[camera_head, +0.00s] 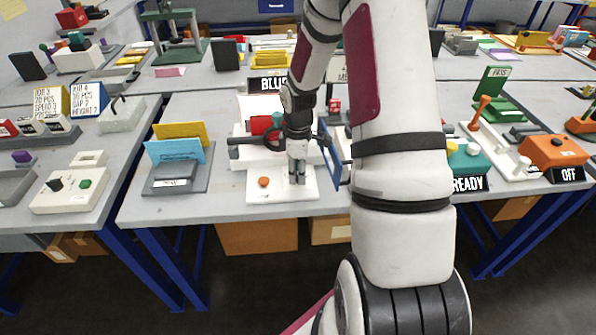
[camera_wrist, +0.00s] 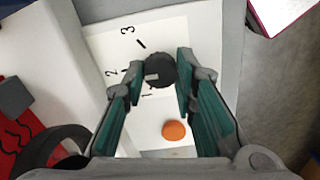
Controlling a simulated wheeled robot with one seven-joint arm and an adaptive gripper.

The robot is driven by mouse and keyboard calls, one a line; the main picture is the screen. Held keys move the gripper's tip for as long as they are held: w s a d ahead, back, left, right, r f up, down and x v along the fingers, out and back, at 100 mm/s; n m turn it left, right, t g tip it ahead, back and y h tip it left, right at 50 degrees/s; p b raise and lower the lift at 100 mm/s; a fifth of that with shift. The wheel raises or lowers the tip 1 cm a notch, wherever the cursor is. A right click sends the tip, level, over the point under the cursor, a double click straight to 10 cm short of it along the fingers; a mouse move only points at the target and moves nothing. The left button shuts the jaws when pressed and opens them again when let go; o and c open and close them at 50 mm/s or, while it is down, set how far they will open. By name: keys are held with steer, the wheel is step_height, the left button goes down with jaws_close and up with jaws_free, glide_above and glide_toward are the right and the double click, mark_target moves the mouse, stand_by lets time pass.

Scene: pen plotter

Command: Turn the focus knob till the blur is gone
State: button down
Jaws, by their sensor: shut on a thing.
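A dark round focus knob (camera_wrist: 160,68) sits on a white panel marked 1, 2 and 3 in the wrist view. A pale mark shows on the knob's left side, near the tick by the 1. My gripper (camera_wrist: 160,62) has its two green-lined fingers on either side of the knob, shut on it. In the head view my gripper (camera_head: 297,177) points down onto the white panel (camera_head: 285,196) and hides the knob.
An orange button (camera_wrist: 174,130) is on the panel close to my fingers; it also shows in the head view (camera_head: 264,181). A blue-framed plate (camera_head: 331,163) stands just right of my gripper. A rack with blue and yellow cards (camera_head: 175,180) stands left.

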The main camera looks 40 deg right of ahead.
steer(key=m, duration=1.2)
stand_by(0.4)
stand_by(0.3)
steer(key=c, duration=1.3)
jaws_free()
